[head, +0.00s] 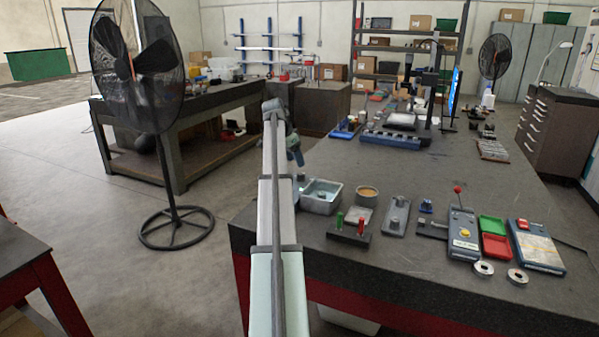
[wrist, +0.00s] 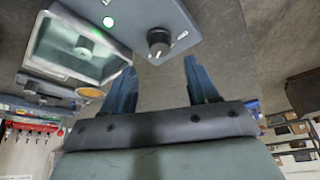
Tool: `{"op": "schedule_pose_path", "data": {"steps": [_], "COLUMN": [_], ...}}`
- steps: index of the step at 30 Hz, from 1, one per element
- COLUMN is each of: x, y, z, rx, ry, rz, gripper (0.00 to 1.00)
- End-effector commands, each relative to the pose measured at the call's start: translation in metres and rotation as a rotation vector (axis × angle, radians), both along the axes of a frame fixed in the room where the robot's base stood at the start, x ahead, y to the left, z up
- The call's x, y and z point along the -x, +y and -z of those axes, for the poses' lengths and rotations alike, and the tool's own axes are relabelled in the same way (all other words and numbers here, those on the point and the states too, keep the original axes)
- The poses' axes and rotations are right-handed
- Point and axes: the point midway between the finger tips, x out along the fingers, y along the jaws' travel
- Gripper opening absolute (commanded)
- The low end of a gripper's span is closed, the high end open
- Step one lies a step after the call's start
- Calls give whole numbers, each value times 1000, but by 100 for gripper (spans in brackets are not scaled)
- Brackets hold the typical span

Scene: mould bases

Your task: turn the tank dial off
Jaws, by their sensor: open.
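The tank (head: 322,196) is a grey-blue box with an open basin near the left edge of the dark bench. In the wrist view its panel carries a round black dial (wrist: 158,42) with a pale mark on it, and a lit green lamp (wrist: 108,21). A white mark is on the panel to the right of the dial. My gripper (head: 296,154) is above the tank's left side. In the wrist view my gripper (wrist: 160,76) has its two blue fingers apart, with nothing between them, and the dial lies beyond the tips. My arm hides part of the tank in the head view.
A round tan-filled cup (head: 367,192) stands right of the tank. Further right are a metal plate (head: 396,217), a control box with a red-knobbed lever (head: 463,235) and red and green trays (head: 494,237). A black fan (head: 175,229) stands left.

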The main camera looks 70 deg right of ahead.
Motion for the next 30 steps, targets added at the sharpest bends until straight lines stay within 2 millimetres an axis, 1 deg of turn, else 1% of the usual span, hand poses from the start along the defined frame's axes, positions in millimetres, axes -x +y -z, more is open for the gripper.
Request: {"op": "schedule_pose_path", "data": {"steps": [1, 3, 6, 12, 18, 26, 30], "x": [2, 4, 7, 11, 12, 12, 12], "y": [-3, -7, -12, -19, -22, -22, -22], "z": [9, 20, 34, 53, 60, 61, 61], "rx": [-1, -1, -1, 0, 1, 1, 1], "ry": [0, 0, 0, 0, 0, 0, 0], "rz": [0, 0, -1, -1, -1, -1, -1], "gripper": [59, 59, 59, 59, 59, 59, 47]}}
